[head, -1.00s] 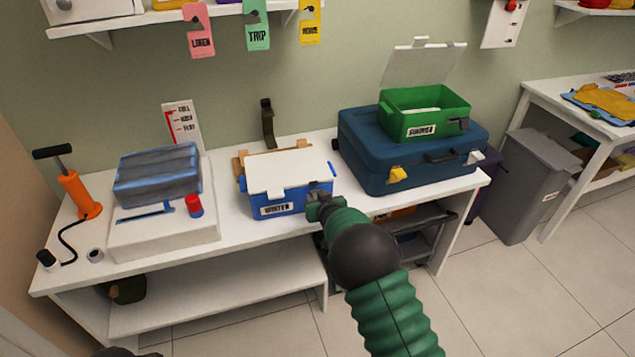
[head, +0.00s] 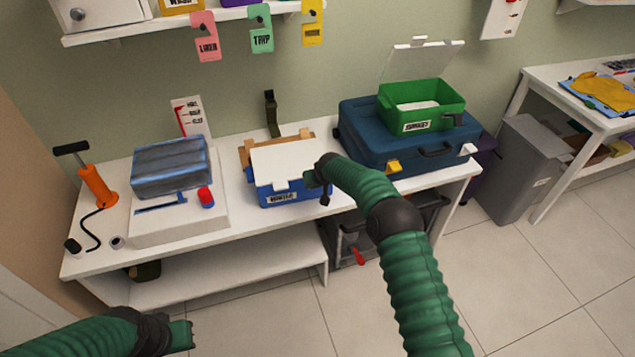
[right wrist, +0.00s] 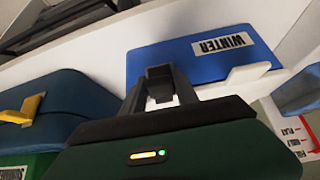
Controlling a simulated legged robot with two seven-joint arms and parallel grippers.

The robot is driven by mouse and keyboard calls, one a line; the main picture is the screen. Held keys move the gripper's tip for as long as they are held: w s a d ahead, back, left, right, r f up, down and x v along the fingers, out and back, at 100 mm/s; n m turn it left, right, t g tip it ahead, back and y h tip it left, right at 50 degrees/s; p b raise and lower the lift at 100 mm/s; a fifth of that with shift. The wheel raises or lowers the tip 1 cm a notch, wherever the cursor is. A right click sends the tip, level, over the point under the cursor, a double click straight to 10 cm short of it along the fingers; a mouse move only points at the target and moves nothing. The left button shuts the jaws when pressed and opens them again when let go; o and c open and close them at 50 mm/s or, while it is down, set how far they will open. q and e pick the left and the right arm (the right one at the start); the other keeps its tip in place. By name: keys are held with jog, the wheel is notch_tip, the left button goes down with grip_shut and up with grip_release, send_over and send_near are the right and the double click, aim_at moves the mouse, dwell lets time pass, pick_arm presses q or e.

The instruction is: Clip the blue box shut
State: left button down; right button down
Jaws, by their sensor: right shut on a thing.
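The blue box (head: 263,196), labelled WINTER, stands on the white bench with its white lid (head: 288,158) lying over the top. A white clip (head: 281,184) hangs at the lid's front left; it also shows beside the label in the right wrist view (right wrist: 247,76). My right gripper (head: 318,180) is at the box's front right corner. In the right wrist view my right gripper (right wrist: 160,95) is shut on a small white piece, seemingly the other clip, mostly hidden by the fingers. My left gripper (head: 182,335) is low at the left, away from the bench; its fingers are unclear.
A blue suitcase (head: 365,150) with an open green box (head: 430,115) on it stands right of the blue box. A white platform (head: 170,228) with a wrapped bundle (head: 172,167) and an orange pump (head: 97,186) stand left. A grey bin (head: 520,170) is further right.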

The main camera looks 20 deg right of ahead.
jog(key=shift+f, duration=0.1)
jog(key=c, duration=1)
grip_release()
jog(key=shift+c, duration=0.2)
jog(key=v, duration=1.6)
jog(key=shift+s+r, duration=0.25)
jog(key=s+a+f+g, duration=0.1)
jog(key=s+g, duration=0.1)
jog(key=s, duration=1.5)
jog(key=s+a+f+g, duration=0.1)
jog(key=s+f+g, duration=0.1)
jog(key=s, duration=1.5)
jog(key=shift+s+p, duration=0.25)
jog(key=shift+p, duration=0.2)
